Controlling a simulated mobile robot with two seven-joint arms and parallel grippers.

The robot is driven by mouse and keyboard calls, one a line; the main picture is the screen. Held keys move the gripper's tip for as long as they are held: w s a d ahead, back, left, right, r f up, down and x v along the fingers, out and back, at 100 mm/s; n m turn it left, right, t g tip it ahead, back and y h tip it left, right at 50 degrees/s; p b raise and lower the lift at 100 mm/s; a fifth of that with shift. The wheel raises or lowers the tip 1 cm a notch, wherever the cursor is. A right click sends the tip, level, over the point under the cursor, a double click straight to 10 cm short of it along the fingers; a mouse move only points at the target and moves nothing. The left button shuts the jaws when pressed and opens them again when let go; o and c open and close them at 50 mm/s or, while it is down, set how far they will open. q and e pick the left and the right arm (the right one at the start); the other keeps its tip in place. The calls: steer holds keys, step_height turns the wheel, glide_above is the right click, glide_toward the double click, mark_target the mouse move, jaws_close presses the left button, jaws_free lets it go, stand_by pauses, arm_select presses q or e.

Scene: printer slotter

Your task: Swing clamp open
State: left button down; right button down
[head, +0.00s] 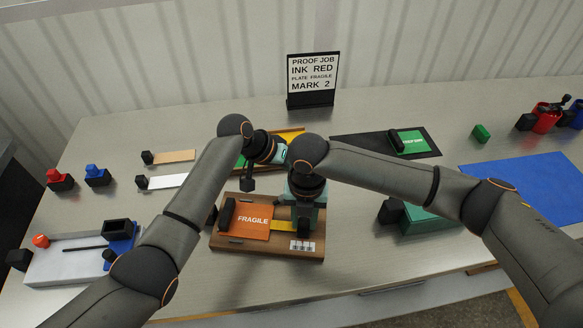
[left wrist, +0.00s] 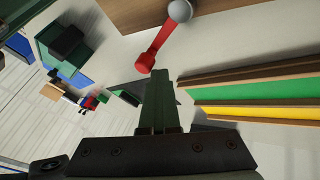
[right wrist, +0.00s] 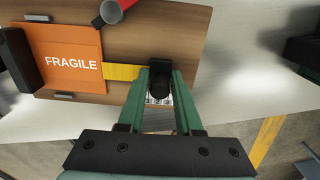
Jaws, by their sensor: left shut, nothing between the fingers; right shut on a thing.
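A wooden board (head: 228,243) carries an orange FRAGILE plate (head: 247,221) with a black block on its left edge. A red clamp lever with a grey ball end (left wrist: 163,40) stands out near my left gripper (left wrist: 160,78); its tip also shows at the top of the right wrist view (right wrist: 112,12). My left gripper is shut and empty, apart from the lever. My right gripper (right wrist: 160,85) is shut on a black handle (right wrist: 160,68) at the end of a yellow strip (right wrist: 120,72) beside the plate. In the head view my arms hide the lever.
Behind the board is a rack with green and yellow strips (left wrist: 255,92). A green block (head: 422,222) stands to the right, a white tray (head: 75,262) to the left. A sign (head: 313,78) stands at the back. A blue mat (head: 530,185) lies far right.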

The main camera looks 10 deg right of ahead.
arm_select(q)
steer(key=shift+s+d, duration=0.3)
steer(key=shift+s, duration=0.1)
steer(key=shift+s+d+m+g, duration=0.2)
steer(key=shift+s+m+g, duration=0.15)
steer(key=shift+m+g, duration=0.5)
steer(key=shift+s+d+m, duration=0.1)
steer(key=shift+s+m, duration=0.1)
steer(key=shift+m, duration=0.45)
steer(key=shift+a, duration=0.2)
steer(key=shift+a, duration=0.65)
steer(key=shift+r, duration=0.1)
steer(key=v, duration=1.1)
steer(key=shift+w+a+r, duration=0.15)
steer(key=shift+a+r, duration=0.1)
steer(key=shift+a, duration=0.1)
